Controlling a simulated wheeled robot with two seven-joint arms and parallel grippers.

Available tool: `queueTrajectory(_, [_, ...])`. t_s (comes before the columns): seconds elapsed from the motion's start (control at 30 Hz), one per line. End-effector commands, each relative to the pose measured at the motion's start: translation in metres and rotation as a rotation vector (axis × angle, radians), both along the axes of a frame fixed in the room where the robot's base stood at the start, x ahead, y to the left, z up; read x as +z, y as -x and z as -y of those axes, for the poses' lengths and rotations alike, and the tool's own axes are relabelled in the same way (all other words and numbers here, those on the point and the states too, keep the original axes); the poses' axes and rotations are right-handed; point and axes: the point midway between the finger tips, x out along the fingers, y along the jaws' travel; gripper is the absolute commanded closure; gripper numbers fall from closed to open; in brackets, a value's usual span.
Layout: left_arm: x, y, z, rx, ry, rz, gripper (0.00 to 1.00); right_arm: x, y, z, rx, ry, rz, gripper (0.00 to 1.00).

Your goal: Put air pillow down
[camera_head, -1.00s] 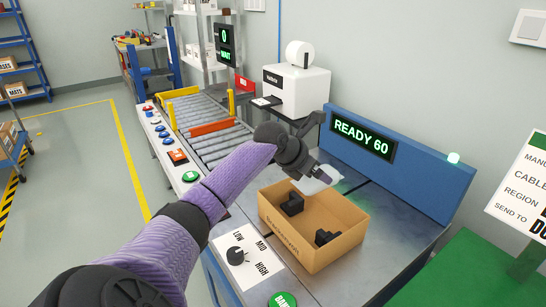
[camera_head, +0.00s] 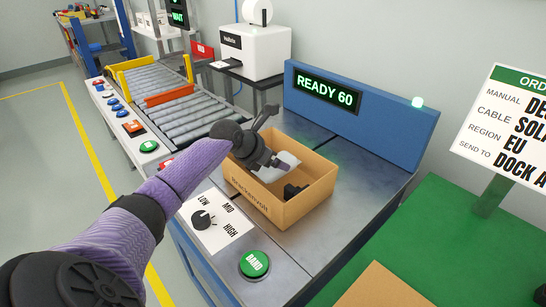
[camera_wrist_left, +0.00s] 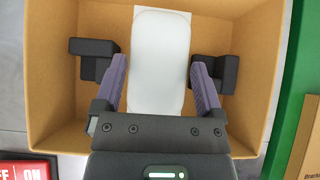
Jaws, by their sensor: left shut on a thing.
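The white air pillow (camera_wrist_left: 160,62) is held between the two fingers of my left gripper (camera_wrist_left: 160,85). In the head view the air pillow (camera_head: 281,167) is at the open top of the cardboard box, partly hidden by my left gripper (camera_head: 278,165). The cardboard box (camera_head: 262,205) is open and stands on the metal table. Black parts lie in it; in the wrist view one black part (camera_wrist_left: 92,56) is left of the pillow and another (camera_wrist_left: 222,72) is right of it. I cannot tell whether the pillow touches the box floor. My right gripper is not in view.
A panel with a dial (camera_head: 203,220) and a green BAND button (camera_head: 254,264) lie in front of the box. A blue display unit (camera_head: 385,122) reading READY 60 stands behind. A roller conveyor (camera_head: 180,110) is at left, a green surface (camera_head: 450,235) at right.

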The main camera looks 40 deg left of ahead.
Motion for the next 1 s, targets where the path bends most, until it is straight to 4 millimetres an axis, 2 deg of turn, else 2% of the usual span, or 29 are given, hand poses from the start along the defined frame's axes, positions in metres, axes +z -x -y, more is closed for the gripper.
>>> queueTrajectory(0.27, [-0.007, 0.000, 0.000, 0.000, 0.000, -0.001, 0.65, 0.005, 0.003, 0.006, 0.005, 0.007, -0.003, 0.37])
queueTrajectory(0.3, [-0.007, 0.000, 0.000, 0.000, 0.000, -0.001, 0.09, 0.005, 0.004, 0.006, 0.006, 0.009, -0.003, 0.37])
queueTrajectory(0.37, [-0.007, 0.000, 0.000, -0.001, 0.001, -0.001, 0.00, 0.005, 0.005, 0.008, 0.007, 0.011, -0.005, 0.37])
queueTrajectory(0.6, [-0.006, 0.000, 0.000, -0.001, -0.001, 0.000, 0.00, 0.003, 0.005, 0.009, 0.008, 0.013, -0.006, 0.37])
queueTrajectory(0.7, [0.003, 0.000, 0.000, -0.002, -0.005, 0.001, 0.00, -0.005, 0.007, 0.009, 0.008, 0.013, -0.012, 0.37])
queueTrajectory(0.83, [0.038, 0.024, -0.002, -0.003, -0.003, 0.000, 0.00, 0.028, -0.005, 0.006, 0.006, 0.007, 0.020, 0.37])
queueTrajectory(1.0, [0.068, 0.055, -0.005, -0.001, 0.000, 0.000, 0.00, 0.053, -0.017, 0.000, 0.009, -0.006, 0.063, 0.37])
